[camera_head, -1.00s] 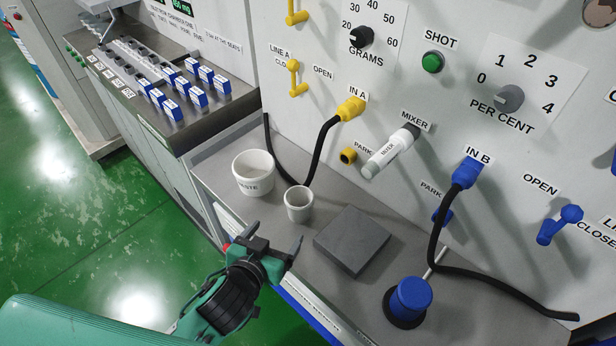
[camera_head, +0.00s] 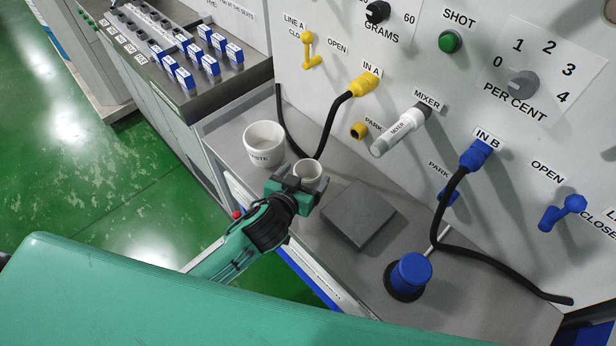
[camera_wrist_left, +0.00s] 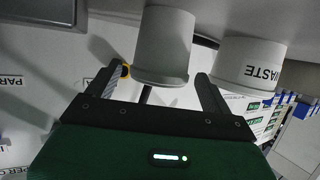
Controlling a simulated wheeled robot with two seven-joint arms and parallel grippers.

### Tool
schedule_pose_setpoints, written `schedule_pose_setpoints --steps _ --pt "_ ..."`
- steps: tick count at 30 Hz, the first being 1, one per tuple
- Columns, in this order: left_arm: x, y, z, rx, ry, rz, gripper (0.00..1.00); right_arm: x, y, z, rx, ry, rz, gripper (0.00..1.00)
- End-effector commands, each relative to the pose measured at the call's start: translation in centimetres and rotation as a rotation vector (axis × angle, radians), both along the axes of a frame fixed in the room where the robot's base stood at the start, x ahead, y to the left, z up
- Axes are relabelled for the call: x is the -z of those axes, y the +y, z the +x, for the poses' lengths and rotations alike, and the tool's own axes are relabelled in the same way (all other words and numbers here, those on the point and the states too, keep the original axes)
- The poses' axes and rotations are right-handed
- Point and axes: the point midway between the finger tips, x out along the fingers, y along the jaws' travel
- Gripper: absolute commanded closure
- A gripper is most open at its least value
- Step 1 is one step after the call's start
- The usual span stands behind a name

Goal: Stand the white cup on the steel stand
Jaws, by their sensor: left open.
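The small white cup (camera_head: 310,170) stands upright on the grey counter in the head view, partly hidden by my left gripper (camera_head: 300,184). In the left wrist view the cup (camera_wrist_left: 164,45) shows between the two open fingers, with a gap on each side. The fingers are not closed on it. A flat dark grey square block (camera_head: 358,216), which looks like the steel stand, lies on the counter to the right of the cup. Its top is bare. My right gripper is not in view.
A larger white WASTE tub (camera_head: 264,146) stands just left of the cup; it also shows in the wrist view (camera_wrist_left: 248,66). A black hose (camera_head: 328,128) hangs behind the cup. The white mixer nozzle (camera_head: 400,132) juts from the panel. A blue knob (camera_head: 411,273) stands right of the block.

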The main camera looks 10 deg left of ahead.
Motion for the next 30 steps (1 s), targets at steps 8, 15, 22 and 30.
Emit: schedule_pose_setpoints --steps 8,15,22,30 --pt "1.0 -0.7 3.4 0.0 -0.001 0.002 0.16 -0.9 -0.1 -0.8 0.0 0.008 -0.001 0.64" --pt "1.5 -0.8 4.2 -0.001 0.0 0.0 0.16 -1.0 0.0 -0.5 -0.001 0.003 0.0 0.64" --pt "1.5 -0.8 4.1 -0.001 0.0 0.0 0.36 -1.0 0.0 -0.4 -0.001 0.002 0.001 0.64" --pt "1.5 -0.9 4.1 -0.001 0.0 0.0 0.68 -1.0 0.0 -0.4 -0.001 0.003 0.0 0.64"
